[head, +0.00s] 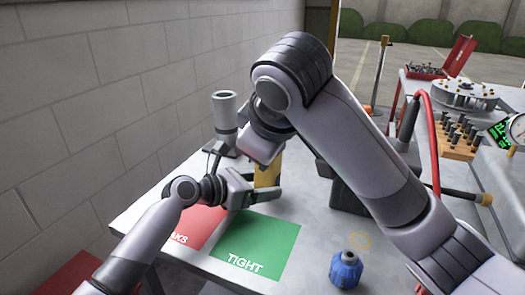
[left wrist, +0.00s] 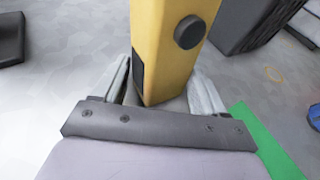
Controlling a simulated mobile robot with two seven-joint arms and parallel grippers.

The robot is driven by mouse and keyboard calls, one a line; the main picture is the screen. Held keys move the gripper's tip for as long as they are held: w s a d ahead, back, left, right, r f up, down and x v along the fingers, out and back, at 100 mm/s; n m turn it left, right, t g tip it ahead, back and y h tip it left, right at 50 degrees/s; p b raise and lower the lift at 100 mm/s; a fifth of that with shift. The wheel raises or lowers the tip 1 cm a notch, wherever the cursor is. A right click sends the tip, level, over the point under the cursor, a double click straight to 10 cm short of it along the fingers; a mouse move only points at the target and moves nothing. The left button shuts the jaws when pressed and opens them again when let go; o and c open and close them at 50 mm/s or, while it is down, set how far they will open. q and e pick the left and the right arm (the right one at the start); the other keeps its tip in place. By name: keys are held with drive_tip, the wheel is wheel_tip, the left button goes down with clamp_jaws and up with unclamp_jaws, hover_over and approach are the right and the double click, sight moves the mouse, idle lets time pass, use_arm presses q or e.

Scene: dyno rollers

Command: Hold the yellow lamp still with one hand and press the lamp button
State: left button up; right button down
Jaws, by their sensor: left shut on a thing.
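The yellow lamp (head: 268,174) stands on the table in the head view, partly hidden behind my arms. My left gripper (head: 262,192) is shut on its lower body. In the left wrist view the lamp's yellow post (left wrist: 170,65) stands between the two fingers of my left gripper (left wrist: 160,88). A dark round knob (left wrist: 189,32), which looks like the button, sits on one face of it. A dark panel shows on another face. My right gripper (head: 258,148) is by the lamp's top in the head view, its fingers mostly hidden; I cannot tell whether it touches the lamp.
A green mat (head: 258,247) marked TIGHT and a red mat (head: 199,228) lie in front of the lamp. A grey cylinder (head: 225,108) stands behind. A blue bottle (head: 346,269) is at the front right. A dark block (head: 345,195) stands right of the lamp.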

idle(0.3)
use_arm(q)
drive_tip(key=o, duration=0.8)
drive_tip(key=shift+o, duration=0.2)
